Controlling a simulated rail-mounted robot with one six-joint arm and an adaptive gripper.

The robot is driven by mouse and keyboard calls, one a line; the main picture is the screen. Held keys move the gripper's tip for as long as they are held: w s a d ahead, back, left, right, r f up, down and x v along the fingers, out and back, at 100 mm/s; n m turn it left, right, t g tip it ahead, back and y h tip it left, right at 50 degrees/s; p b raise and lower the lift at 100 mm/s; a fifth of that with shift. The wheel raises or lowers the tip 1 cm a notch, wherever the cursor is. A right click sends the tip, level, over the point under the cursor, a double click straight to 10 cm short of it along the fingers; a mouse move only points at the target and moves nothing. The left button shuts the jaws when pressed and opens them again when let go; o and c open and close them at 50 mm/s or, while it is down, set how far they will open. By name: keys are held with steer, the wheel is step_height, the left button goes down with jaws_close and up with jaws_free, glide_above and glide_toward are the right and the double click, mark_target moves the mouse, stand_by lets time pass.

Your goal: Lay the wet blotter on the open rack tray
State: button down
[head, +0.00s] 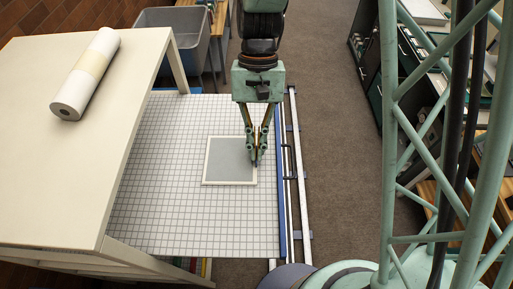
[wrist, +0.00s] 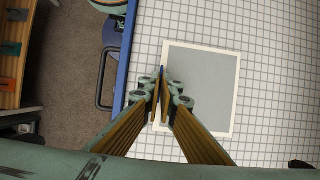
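The blotter, a grey square sheet with a white border (head: 228,162), lies flat on or just above the white gridded rack tray (head: 160,200); I cannot tell whether it touches the grid. It also shows in the wrist view (wrist: 205,85). My gripper (head: 256,163) points down at the blotter's right edge in the head view. In the wrist view its fingers (wrist: 161,85) are nearly together around a small, thin blue piece at the blotter's edge. The fingertips partly hide that edge.
A cream table top (head: 70,150) with a white roll (head: 87,75) overhangs the tray's left side. A blue bar (head: 281,180) and rails (head: 298,170) run along its right edge. A grey bin (head: 180,30) stands behind. Brown floor lies open to the right.

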steer(key=c, duration=3.4)
jaws_free()
steer(key=shift+f, duration=0.2)
steer(key=shift+c, duration=0.2)
steer(key=o, duration=0.5)
steer(key=shift+r, duration=0.2)
steer(key=shift+v, duration=6)
steer(key=shift+r, duration=0.15)
